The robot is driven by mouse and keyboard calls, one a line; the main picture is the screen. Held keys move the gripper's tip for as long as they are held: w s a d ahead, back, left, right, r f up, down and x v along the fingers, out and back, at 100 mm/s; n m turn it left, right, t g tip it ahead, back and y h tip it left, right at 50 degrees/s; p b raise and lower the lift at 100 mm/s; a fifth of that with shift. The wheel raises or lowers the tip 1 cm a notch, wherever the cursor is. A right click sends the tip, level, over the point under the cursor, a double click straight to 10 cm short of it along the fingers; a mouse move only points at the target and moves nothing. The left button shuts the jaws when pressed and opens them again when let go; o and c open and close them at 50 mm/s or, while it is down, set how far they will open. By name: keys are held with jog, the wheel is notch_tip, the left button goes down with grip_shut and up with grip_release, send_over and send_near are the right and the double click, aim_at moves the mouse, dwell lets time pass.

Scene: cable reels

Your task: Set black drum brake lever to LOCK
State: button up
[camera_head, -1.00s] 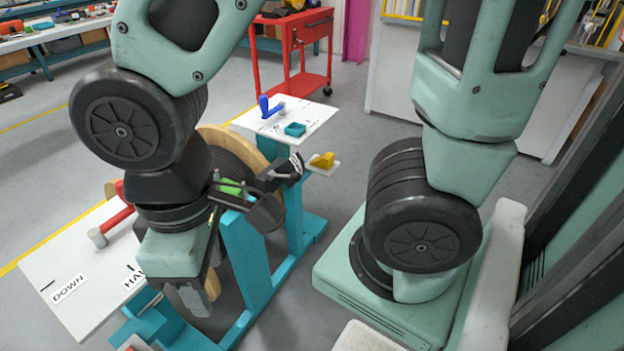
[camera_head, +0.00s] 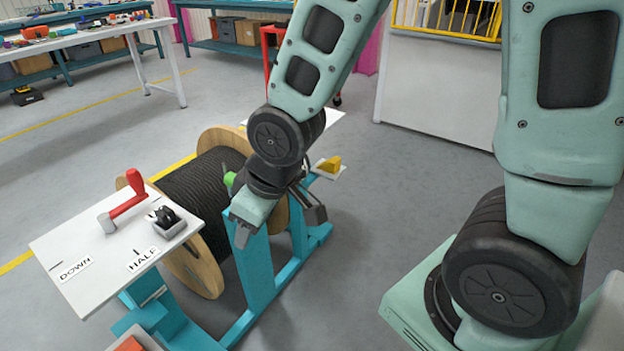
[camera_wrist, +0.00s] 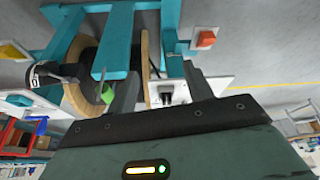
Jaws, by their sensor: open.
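The reel with black cable (camera_head: 200,185) stands in a teal frame, between wooden flanges. A black part (camera_head: 315,212) sits at its far right side, partly behind my arm; the wrist view shows it with a white label (camera_wrist: 36,76) whose text I cannot read. A green piece (camera_head: 229,180) is beside my wrist, also visible between reel and finger in the wrist view (camera_wrist: 108,95). I cannot tell which part is the brake lever, and no LOCK mark is readable. My gripper (camera_head: 240,235) is open and empty, above the frame's near side; its fingers (camera_wrist: 158,92) touch nothing visible.
A white panel (camera_head: 90,265) at the near left carries a red lever (camera_head: 128,195), a black fitting in a grey box (camera_head: 168,222) and DOWN and HALF marks. A yellow block (camera_head: 330,164) sits on a small shelf beyond. Open floor lies right of the frame.

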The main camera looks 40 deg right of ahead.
jog(key=w+d+f+m+t+b, duration=0.1)
jog(key=w+d+f+t+b, duration=0.2)
jog(key=w+d+f, duration=0.45)
jog(key=m+t+b, duration=0.6)
jog(key=t+b, duration=0.5)
jog(key=b, duration=0.5)
send_near(304, 177)
jog(key=shift+h, duration=0.3)
jog(key=w, duration=0.3)
jog(key=w+b, duration=0.1)
jog(key=w, duration=0.3)
jog(key=w+a+b, duration=0.1)
jog(key=w, duration=0.3)
jog(key=shift+w, duration=0.25)
jog(key=shift+a+f, duration=0.1)
grip_shut()
